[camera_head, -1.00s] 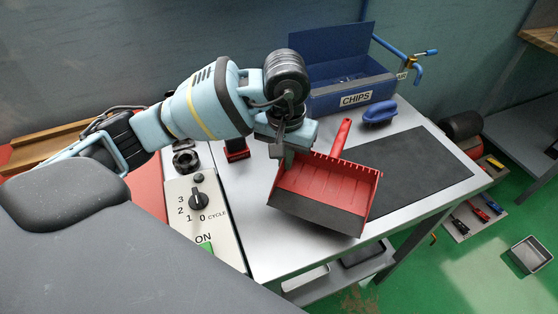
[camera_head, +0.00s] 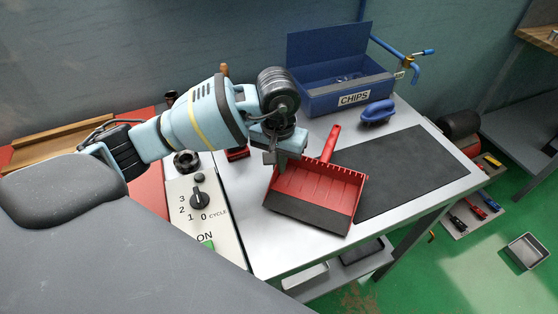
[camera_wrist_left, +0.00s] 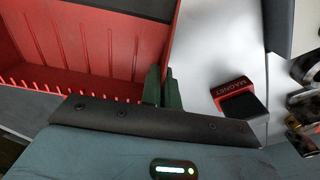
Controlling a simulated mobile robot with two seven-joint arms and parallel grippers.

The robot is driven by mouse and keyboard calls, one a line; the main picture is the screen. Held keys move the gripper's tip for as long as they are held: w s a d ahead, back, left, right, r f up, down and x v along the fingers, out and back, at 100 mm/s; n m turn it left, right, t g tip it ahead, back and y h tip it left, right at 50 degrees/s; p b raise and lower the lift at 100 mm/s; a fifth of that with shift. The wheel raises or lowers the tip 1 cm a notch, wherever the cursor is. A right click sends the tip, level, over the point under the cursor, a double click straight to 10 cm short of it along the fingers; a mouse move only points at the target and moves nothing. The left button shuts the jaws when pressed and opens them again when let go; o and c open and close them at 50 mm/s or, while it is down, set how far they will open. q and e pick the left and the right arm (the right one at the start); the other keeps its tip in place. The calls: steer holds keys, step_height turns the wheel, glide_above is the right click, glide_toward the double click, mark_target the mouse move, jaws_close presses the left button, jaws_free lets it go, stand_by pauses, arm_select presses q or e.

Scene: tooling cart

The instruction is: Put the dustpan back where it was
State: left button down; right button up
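The red dustpan (camera_head: 318,185) with a dark front lip is over the steel table, left of the dark mat. Its lip faces the front and its red handle (camera_head: 331,143) points to the back. My left gripper (camera_head: 280,166) is at its back left corner. In the left wrist view, the green fingers (camera_wrist_left: 162,90) are close together on either side of the dustpan's side wall (camera_wrist_left: 172,35), and the gripper looks shut on it. I cannot tell whether the dustpan touches the table. My right gripper is not in view.
A blue CHIPS box (camera_head: 340,98) and a blue-handled brush (camera_head: 377,113) stand at the back. The dark mat (camera_head: 415,170) is bare. A red and black MAGNET block (camera_wrist_left: 240,102) sits close beside the gripper. A control panel (camera_head: 205,220) is at the left.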

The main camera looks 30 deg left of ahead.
arm_select(q)
steer(key=c, duration=2.1)
jaws_free()
steer(key=shift+f, duration=0.45)
steer(key=o, duration=0.4)
steer(key=r, duration=1.3)
steer(key=shift+s, duration=0.2)
